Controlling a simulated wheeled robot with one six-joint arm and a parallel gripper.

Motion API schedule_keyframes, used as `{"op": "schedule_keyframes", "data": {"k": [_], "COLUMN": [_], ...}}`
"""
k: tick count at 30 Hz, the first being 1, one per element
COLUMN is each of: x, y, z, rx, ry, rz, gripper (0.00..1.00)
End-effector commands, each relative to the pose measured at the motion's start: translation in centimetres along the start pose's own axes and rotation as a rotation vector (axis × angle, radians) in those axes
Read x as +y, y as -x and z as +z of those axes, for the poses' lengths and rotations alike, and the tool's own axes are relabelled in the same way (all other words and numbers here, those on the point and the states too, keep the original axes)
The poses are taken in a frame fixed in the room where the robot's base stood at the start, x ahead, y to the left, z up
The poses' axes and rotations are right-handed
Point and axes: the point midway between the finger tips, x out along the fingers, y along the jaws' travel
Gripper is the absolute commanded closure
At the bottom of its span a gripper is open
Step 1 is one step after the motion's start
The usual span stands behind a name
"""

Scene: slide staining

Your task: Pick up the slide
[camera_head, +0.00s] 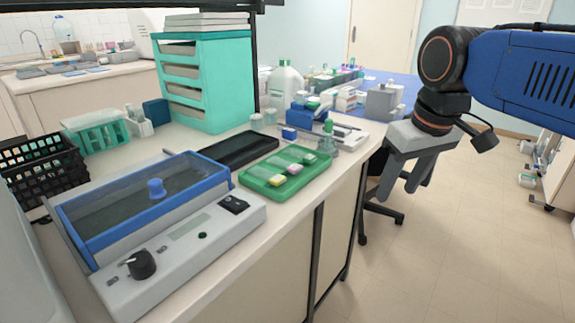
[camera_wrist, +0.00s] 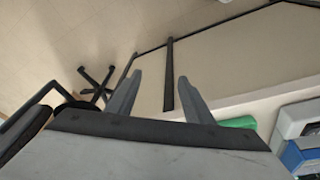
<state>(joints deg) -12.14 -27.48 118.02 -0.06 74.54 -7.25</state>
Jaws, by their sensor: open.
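Small slides (camera_head: 293,169) with coloured ends, pink, yellow and pale green, lie in a green tray (camera_head: 246,182) near the bench's front edge in the head view. Which one is the task's slide I cannot tell. My gripper (camera_head: 402,195) is open and empty, out over the floor to the right of the bench, with its fingers pointing down. In the wrist view my gripper's fingers (camera_wrist: 160,88) are spread with nothing between them. A corner of the green tray (camera_wrist: 240,122) shows there at the right; the slides are not in that view.
A blue-rimmed water bath (camera_head: 218,215) with a knob stands left of the green tray. A dark tray (camera_head: 240,150) lies behind it. Bottles (camera_head: 285,85) and racks crowd the bench to the right. A chair (camera_head: 384,212) stands below my gripper.

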Motion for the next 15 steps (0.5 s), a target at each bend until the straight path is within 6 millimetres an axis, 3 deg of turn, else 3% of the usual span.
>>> {"op": "schedule_keyframes", "data": {"k": [6, 15], "x": [-2.9, -8.6], "y": [4.7, 9.9], "z": [-7.1, -15.4], "rx": [-0.064, -0.156], "ry": [0.153, 0.368], "rz": [-0.033, -0.074], "gripper": [0.53, 0.53]}}
